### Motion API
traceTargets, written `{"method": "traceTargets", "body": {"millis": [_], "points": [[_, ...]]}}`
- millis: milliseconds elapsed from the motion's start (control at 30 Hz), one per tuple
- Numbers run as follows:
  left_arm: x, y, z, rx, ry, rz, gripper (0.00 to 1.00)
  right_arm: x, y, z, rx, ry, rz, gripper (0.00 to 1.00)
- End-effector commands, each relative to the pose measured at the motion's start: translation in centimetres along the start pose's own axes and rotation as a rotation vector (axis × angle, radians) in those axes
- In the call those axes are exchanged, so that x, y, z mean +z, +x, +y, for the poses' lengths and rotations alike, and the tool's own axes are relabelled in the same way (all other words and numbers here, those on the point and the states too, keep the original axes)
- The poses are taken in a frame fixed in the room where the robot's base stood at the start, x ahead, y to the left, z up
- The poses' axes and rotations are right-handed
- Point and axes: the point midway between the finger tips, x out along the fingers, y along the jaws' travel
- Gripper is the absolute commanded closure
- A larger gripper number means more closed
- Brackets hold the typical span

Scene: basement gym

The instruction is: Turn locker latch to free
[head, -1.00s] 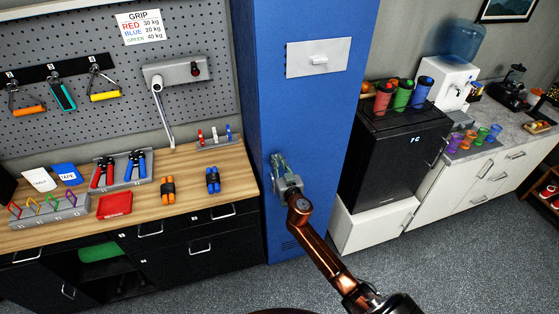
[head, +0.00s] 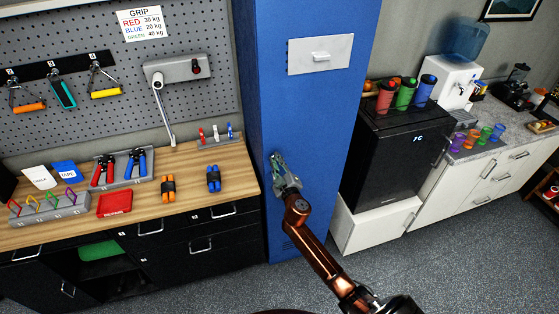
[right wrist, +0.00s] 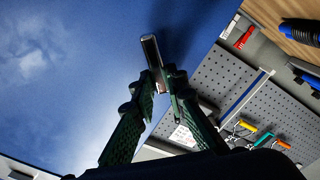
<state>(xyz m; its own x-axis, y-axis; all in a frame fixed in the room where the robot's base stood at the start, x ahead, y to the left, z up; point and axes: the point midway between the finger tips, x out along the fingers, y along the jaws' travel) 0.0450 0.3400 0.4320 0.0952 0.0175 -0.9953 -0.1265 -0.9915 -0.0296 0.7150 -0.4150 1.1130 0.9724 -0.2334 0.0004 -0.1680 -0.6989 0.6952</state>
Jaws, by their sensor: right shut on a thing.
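The tall blue locker (head: 305,120) stands in the middle of the head view. My right gripper (head: 277,160) is at its front, near the left edge and below the pale plate. In the right wrist view, my right gripper (right wrist: 161,80) is shut on the silver latch (right wrist: 151,52), a narrow metal bar that sticks out past the fingertips and looks tilted in that view. In the head view the gripper mostly hides the latch. My left gripper is not in view.
A pale plate with a small tab (head: 320,55) is on the locker above my gripper. A wooden workbench (head: 185,165) with hand grips stands to the left. A black mini fridge (head: 385,160) stands to the right. Grey floor is free in front.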

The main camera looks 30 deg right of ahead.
Motion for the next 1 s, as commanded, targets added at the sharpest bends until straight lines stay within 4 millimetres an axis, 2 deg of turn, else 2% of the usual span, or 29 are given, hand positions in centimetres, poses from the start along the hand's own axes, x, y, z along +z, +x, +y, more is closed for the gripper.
{"method": "traceTargets", "body": {"millis": [600,1000], "points": [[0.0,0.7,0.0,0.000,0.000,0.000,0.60,0.5,0.0,-0.9,0.000,-0.564,-0.004,1.00],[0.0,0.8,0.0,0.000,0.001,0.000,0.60,0.8,0.0,-1.2,0.000,-0.775,-0.005,1.00]]}}
